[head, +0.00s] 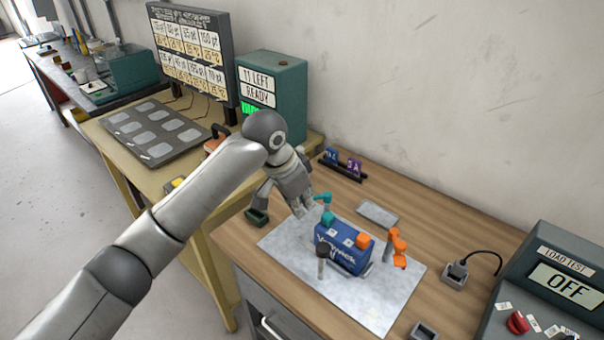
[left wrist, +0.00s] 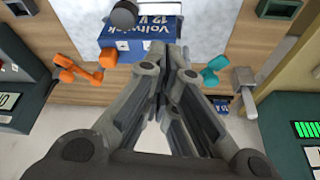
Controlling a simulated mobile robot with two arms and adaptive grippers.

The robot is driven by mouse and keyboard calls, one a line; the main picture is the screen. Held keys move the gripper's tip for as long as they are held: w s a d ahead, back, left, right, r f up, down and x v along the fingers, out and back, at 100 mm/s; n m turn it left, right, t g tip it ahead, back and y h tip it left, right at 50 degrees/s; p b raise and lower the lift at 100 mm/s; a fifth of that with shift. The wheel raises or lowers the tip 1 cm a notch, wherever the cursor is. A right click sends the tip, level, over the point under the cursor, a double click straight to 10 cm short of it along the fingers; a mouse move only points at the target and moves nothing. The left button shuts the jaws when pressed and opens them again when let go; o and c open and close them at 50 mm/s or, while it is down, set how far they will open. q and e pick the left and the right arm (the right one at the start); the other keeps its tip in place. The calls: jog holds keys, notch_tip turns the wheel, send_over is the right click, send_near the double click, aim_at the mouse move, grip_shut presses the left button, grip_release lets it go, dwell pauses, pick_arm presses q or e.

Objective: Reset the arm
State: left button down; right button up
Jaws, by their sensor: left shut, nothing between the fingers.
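My left gripper (head: 302,209) is shut and empty above the back left part of the workbench. In the left wrist view its fingers meet in the middle (left wrist: 168,65), in front of the battery. The blue battery (head: 336,256), lettered "Voltwick", stands on a pale mat (head: 374,303); it also shows in the left wrist view (left wrist: 133,33), partly behind the fingers. A teal clamp (head: 326,199) is at the battery's left end, close to the gripper. An orange clamp (head: 397,249) is to the battery's right. My right gripper is not in view.
A load tester (head: 550,290) reading "OFF" stands at the right. A teal box (head: 272,85) reading "READY" and a price board (head: 192,52) are at the back left. A small dark green tray (head: 257,217) lies at the bench's left edge. The mat's front is mostly clear.

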pick_arm(q)
jog(key=s+a+f+n+h, duration=0.2)
jog(key=s+a+f+n, duration=0.15)
jog(key=s+f, duration=0.95)
jog(key=s+a+f+n+t+y, duration=0.1)
jog(key=s+a+f+n+y, duration=0.2)
jog(key=s+a, duration=0.7)
jog(key=s+a+f+n+t+y, duration=0.1)
jog(key=s+a+f+n+y, duration=0.15)
jog(key=s+a, duration=0.7)
notch_tip(320, 180, down, 27)
jog(key=g+b, duration=0.2)
jog(key=b, duration=0.1)
jog(key=s+a+f+g+b, duration=0.1)
jog(key=s+a+f+b, duration=0.1)
jog(key=s+f, duration=1.6)
jog(key=shift+a+f, duration=0.6)
jog(key=shift+f, duration=0.1)
